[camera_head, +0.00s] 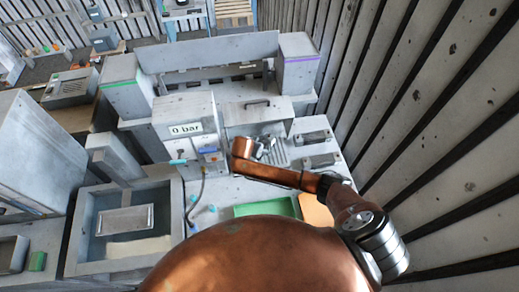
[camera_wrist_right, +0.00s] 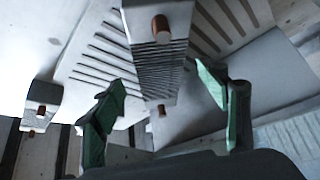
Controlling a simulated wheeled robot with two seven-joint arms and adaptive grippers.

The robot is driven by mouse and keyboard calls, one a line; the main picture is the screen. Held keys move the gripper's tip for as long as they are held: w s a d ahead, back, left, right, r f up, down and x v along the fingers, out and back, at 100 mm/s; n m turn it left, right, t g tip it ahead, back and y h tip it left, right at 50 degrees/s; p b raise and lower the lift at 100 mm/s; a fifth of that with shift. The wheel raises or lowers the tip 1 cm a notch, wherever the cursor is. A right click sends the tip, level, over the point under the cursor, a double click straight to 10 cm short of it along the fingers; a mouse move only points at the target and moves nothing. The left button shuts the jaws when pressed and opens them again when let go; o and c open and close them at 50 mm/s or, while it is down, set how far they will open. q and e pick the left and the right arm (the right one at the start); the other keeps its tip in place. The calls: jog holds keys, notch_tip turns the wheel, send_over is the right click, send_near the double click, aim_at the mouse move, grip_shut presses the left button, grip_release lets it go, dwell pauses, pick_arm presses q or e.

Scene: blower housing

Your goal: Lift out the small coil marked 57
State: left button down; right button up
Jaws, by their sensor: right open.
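No marking 57 is legible in either view, so I cannot tell which part is the small coil. In the right wrist view, a grey ribbed block (camera_wrist_right: 158,55) with copper-coloured pins lies ahead of my right gripper (camera_wrist_right: 160,80). A smaller grey block (camera_wrist_right: 43,98) with copper pins is at the left. The right gripper's green-tipped fingers are apart, with nothing clearly held between them. Whether they touch the ribbed block cannot be told. In the head view, my copper right arm reaches over the bench and hides part of the work area. My left gripper is out of view.
A cabinet with a "0 bar" sign (camera_head: 186,129) stands left of my arm. A grey basin (camera_head: 80,225) is at lower left. A green tray (camera_head: 266,207) and an orange tray (camera_head: 315,211) lie in front. Slotted plates (camera_wrist_right: 100,50) surround the ribbed block.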

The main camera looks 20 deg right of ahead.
jog(key=shift+x, duration=1.55)
jog(key=shift+c, duration=0.2)
jog(key=c, duration=1.8)
jog(key=shift+r, duration=0.15)
